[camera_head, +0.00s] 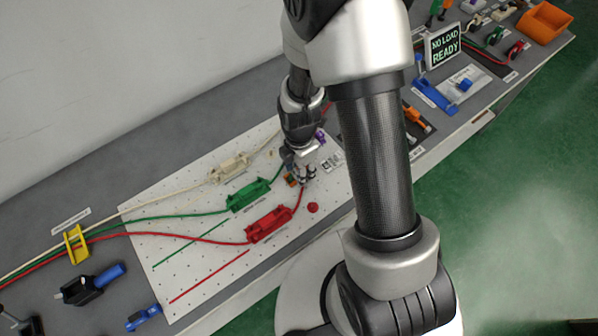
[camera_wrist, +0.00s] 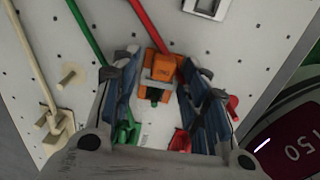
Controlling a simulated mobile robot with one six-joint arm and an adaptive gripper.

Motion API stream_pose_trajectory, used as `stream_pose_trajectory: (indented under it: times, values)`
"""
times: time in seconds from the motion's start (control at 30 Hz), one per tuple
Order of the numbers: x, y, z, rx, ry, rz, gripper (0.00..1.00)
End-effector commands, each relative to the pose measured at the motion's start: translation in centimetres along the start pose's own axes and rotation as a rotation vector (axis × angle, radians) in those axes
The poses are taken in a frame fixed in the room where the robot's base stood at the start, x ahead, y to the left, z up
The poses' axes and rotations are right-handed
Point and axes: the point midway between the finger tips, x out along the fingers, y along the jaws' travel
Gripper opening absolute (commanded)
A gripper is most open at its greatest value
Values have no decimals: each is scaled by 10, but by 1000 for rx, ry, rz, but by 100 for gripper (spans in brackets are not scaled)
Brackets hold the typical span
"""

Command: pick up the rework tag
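An orange piece (camera_wrist: 160,67) with a dark green part (camera_wrist: 153,94) below it lies between my fingers in the wrist view; it may be the rework tag, but I read no lettering on it. A small orange bit (camera_head: 291,180) shows beside my gripper (camera_head: 301,176) in the head view. My gripper (camera_wrist: 159,62) is low over the white pegboard (camera_head: 195,265), its two fingers apart on either side of the orange piece. Narrow gaps show beside it, and I cannot tell whether either finger touches it.
Cream (camera_head: 229,168), green (camera_head: 248,194) and red (camera_head: 268,224) connectors with cables sit left of my gripper. A red knob (camera_head: 312,207) is close in front. A yellow cable guide (camera_head: 76,244) stands at far left. A "NO LOAD READY" sign (camera_head: 442,46) stands at right.

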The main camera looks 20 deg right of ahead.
Motion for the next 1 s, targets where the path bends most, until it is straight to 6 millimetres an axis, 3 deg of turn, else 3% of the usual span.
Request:
stream_pose_trajectory:
  times: [0.27, 0.63, 0.83, 1.0]
  values:
    - [0, 0, 0, 0, 0, 0, 21]
    - [-8, 0, 0, 0, 0, 1, 21]
    - [-37, 1, 0, 0, -1, 2, 21]
    - [-77, 1, 0, 0, -1, 5, 21]
